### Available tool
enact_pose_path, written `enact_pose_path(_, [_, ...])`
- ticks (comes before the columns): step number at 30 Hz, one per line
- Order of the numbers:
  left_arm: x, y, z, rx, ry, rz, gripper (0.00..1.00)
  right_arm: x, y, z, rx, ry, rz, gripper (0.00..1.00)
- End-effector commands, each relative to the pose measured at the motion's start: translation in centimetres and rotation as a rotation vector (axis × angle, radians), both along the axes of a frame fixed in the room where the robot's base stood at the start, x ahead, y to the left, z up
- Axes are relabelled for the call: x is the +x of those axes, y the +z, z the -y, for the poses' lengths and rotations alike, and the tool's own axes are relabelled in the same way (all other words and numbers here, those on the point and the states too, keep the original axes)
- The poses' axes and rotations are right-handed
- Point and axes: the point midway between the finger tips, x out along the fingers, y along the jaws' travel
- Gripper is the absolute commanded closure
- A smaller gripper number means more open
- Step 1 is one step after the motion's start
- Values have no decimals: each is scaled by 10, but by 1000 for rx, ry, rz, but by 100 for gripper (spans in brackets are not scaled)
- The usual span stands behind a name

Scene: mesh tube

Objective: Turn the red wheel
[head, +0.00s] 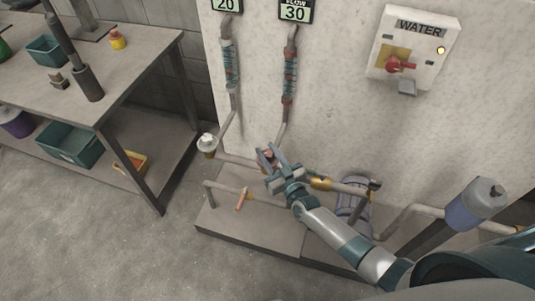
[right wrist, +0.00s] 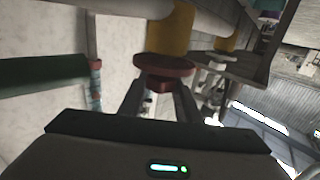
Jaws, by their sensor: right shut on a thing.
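The red wheel (right wrist: 165,65) shows in the right wrist view as a reddish disc below a yellow fitting on a grey pipe. My right gripper (right wrist: 158,92) has one finger on each side of the wheel's near part and is shut on it. In the head view the right gripper (head: 270,156) reaches the pipework at the foot of the pale wall. A small reddish piece of the wheel (head: 267,154) shows between the fingers there; the rest is hidden. My left gripper is not in view.
A WATER box (head: 429,57) with a red switch hangs on the wall. Displays (head: 295,11) reading 20 and FLOW 30 sit above two vertical pipes.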

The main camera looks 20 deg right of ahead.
Motion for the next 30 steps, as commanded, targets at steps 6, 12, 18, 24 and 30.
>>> enact_pose_path(6, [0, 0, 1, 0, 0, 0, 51, -1, -1, 0, 0, 1, -2, 92])
enact_pose_path(12, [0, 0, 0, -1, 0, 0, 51, 0, -1, 0, 0, 0, -2, 51])
enact_pose_path(18, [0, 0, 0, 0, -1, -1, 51, 0, 0, 0, 0, 0, -1, 51])
enact_pose_path(24, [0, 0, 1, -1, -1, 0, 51, -4, 0, 1, 0, 0, 0, 51])
enact_pose_path(30, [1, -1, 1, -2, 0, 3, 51, -20, -1, 4, 2, -1, -1, 51])
